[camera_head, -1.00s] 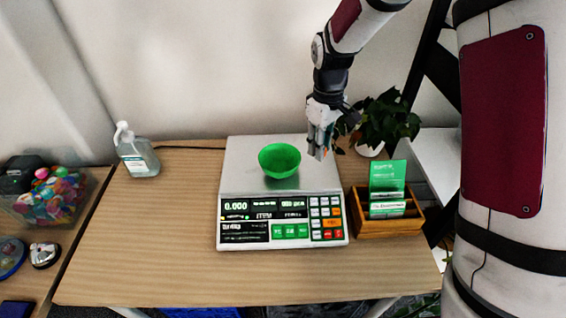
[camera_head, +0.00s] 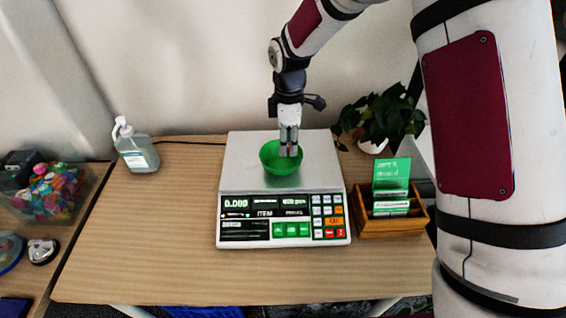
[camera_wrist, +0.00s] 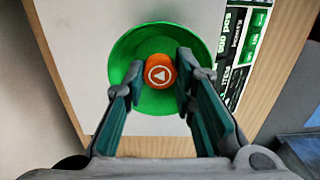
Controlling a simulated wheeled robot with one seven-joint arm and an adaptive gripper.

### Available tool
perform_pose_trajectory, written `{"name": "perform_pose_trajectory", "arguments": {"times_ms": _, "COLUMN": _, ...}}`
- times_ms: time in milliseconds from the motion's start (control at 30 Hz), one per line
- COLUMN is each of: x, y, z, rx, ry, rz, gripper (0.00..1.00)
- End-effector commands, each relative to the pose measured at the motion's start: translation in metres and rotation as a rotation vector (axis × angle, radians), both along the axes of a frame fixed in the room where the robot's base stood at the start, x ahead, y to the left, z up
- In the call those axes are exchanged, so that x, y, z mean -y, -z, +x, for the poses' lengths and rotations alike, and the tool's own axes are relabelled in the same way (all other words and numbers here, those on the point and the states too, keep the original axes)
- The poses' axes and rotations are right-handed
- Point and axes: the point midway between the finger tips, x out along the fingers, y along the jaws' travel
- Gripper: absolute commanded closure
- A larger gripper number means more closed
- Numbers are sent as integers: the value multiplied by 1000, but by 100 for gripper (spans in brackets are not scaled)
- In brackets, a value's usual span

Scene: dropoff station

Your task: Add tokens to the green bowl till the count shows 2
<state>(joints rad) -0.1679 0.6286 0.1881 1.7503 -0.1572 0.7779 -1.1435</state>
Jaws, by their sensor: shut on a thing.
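The green bowl (camera_head: 270,163) stands on the silver plate of the counting scale (camera_head: 233,176). The scale's left display (camera_head: 235,203) reads 0.000; the other display text is too small to read surely. My gripper (camera_head: 289,153) points down over the right part of the bowl. In the wrist view my gripper (camera_wrist: 160,80) is shut on an orange round token (camera_wrist: 160,71) with a white triangle mark. The token is above the green bowl (camera_wrist: 127,50), whose inside looks empty around it. The part of the bowl behind the token and fingers is hidden.
A clear bin of colourful tokens (camera_head: 52,192) stands at the far left. A sanitizer bottle (camera_head: 137,152) is at the back left. A wooden box with green cards (camera_head: 392,228) is right of the scale, with a plant (camera_head: 382,115) behind. The table's front left is clear.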

Motion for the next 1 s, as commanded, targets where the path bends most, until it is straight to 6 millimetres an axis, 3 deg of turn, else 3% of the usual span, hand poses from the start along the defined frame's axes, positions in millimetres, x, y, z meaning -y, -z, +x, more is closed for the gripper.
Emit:
{"name": "perform_pose_trajectory", "arguments": {"times_ms": 433, "x": 0, "y": 9, "z": 0, "rx": 1, "ry": 2, "rz": 0, "gripper": 86}}
{"name": "perform_pose_trajectory", "arguments": {"times_ms": 500, "x": 0, "y": 9, "z": 0, "rx": 1, "ry": 2, "rz": 0, "gripper": 64}}
{"name": "perform_pose_trajectory", "arguments": {"times_ms": 567, "x": 0, "y": 9, "z": 0, "rx": 0, "ry": 2, "rz": 0, "gripper": 52}}
{"name": "perform_pose_trajectory", "arguments": {"times_ms": 1000, "x": 0, "y": 0, "z": 1, "rx": 3, "ry": 3, "rz": 1, "gripper": 52}}
